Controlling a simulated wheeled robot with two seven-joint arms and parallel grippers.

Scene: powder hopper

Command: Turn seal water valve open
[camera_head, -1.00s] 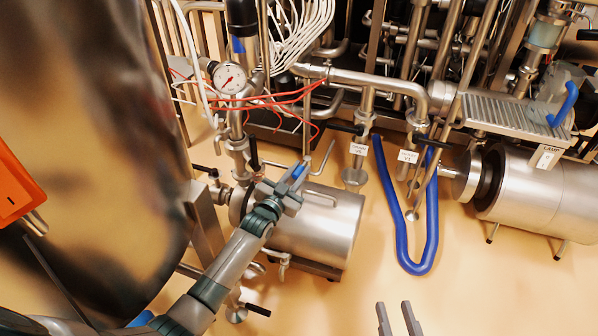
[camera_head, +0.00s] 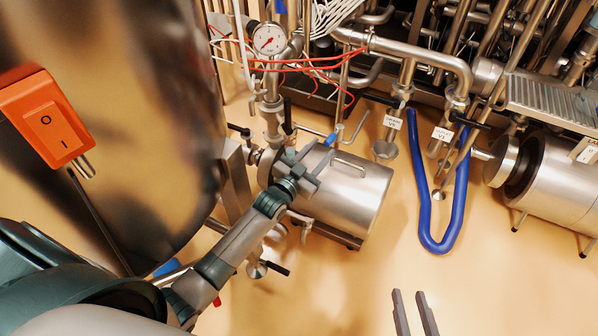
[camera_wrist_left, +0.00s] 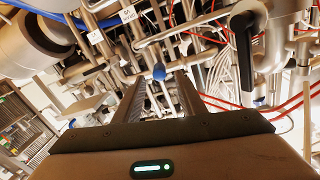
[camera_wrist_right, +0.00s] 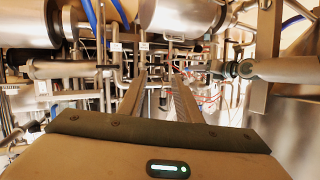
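A small blue handle (camera_head: 331,139) shows above the steel pump cylinder (camera_head: 350,200); no label shows whether it is the seal water valve. My left gripper (camera_head: 311,168) is just short of it, beside the cylinder. In the left wrist view the blue knob end (camera_wrist_left: 158,72) shows beyond the spread, empty fingers (camera_wrist_left: 160,92), roughly in line with the gap. Whether they touch is unclear. A black valve handle (camera_head: 288,115) stands on the pipe behind. My right gripper (camera_head: 413,312) is open and empty over the floor, its fingers also apart in the right wrist view (camera_wrist_right: 160,90).
A gauge (camera_head: 269,38) and red wires (camera_head: 325,66) are behind my left gripper. Labelled pipes and a blue hose (camera_head: 435,245) stand to the right. A large shiny tank (camera_head: 130,150) and an orange switch box (camera_head: 46,115) are at left. The front floor is clear.

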